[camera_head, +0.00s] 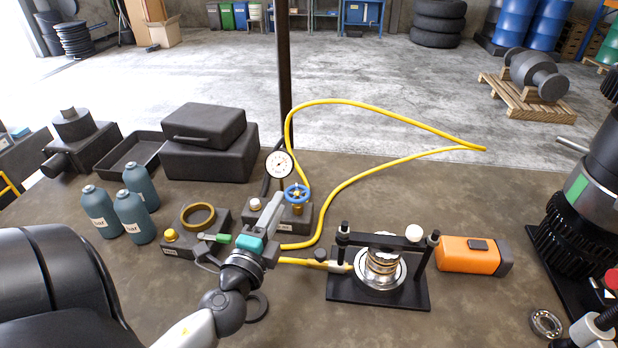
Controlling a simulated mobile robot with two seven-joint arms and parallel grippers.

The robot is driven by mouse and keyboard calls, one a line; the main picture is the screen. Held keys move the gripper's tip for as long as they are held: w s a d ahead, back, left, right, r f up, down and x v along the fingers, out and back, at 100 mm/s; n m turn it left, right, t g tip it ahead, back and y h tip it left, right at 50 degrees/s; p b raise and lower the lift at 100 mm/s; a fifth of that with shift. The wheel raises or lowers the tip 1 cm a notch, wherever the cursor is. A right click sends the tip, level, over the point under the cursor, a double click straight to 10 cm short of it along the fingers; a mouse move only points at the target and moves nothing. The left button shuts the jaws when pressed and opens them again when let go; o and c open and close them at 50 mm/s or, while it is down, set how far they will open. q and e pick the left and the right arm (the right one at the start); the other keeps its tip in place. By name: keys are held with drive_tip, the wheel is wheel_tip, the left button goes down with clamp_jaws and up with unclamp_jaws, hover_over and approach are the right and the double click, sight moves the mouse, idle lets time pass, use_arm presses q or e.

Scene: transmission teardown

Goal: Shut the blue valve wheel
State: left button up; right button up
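The blue valve wheel (297,193) sits on a brass stem on top of a dark block (262,213) on the bench. A white-faced pressure gauge (279,164) stands just behind it to the left. My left gripper (273,208) reaches in from the lower left, its grey finger part just left of the wheel and apart from it in the picture. The gripper is seen nearly edge-on, so its finger gap is hidden. It covers part of the block. My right gripper cannot be made out.
A yellow hose (350,180) loops behind and right of the valve. A black press frame (345,295) and an orange case (468,255) stand to the right. Teal bottles (133,216) and black cases (210,160) stand left. A dark post (284,70) rises behind the gauge.

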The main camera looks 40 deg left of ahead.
sight(302, 185)
use_arm(q)
wheel_tip(302, 185, down, 7)
drive_tip(key=b, duration=0.6)
drive_tip(key=p+x, duration=0.2)
drive_tip(key=x, duration=1.2)
drive_tip(key=shift+x, duration=0.8)
clamp_jaws()
